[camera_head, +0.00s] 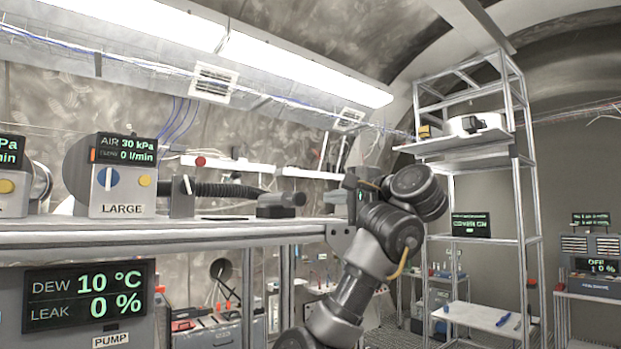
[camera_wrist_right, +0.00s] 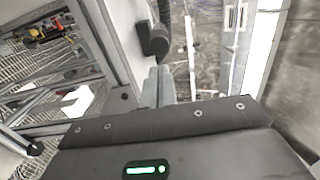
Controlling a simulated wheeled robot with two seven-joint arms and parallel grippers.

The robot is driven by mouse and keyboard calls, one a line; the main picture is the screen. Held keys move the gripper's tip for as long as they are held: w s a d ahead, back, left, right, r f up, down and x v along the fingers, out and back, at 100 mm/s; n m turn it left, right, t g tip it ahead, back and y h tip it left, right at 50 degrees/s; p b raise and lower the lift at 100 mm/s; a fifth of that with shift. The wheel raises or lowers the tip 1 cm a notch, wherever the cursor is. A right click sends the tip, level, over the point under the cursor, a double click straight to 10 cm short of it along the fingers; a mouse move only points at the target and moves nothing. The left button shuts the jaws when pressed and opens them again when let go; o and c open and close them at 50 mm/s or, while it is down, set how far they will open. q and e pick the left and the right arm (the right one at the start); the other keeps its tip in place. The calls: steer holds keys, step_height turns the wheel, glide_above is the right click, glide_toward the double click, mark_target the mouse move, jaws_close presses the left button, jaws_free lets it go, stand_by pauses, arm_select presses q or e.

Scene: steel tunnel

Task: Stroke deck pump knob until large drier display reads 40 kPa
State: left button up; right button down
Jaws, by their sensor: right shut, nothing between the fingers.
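The large drier (camera_head: 122,178) stands on the deck at the left, labelled LARGE. Its display (camera_head: 125,149) reads AIR 30 kPa and 0 l/min. A dark block with a rounded end (camera_head: 281,203) sits on the deck near the ribbed hose; I cannot tell for sure that it is the pump knob. A dark rounded part also shows ahead of the fingers in the right wrist view (camera_wrist_right: 155,38). My right gripper (camera_head: 352,184) is at the deck's right end, right of the dark block and apart from it. Its fingers (camera_wrist_right: 158,85) are shut and empty. My left gripper is out of view.
A lower panel (camera_head: 88,295) reads DEW 10 °C and LEAK 0 %, with a PUMP label below. The deck edge (camera_head: 180,234) runs under the drier. A tall metal rack (camera_head: 527,200) stands at the right. The air above the deck's right half is mostly free.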

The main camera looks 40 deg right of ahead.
mark_target(302, 199)
steer(key=w+p, duration=0.1)
steer(key=w, duration=0.1)
steer(key=w+p, duration=0.2)
steer(key=w, duration=0.1)
steer(key=w+p, duration=0.2)
steer(key=w, duration=0.1)
steer(key=shift+a, duration=0.25)
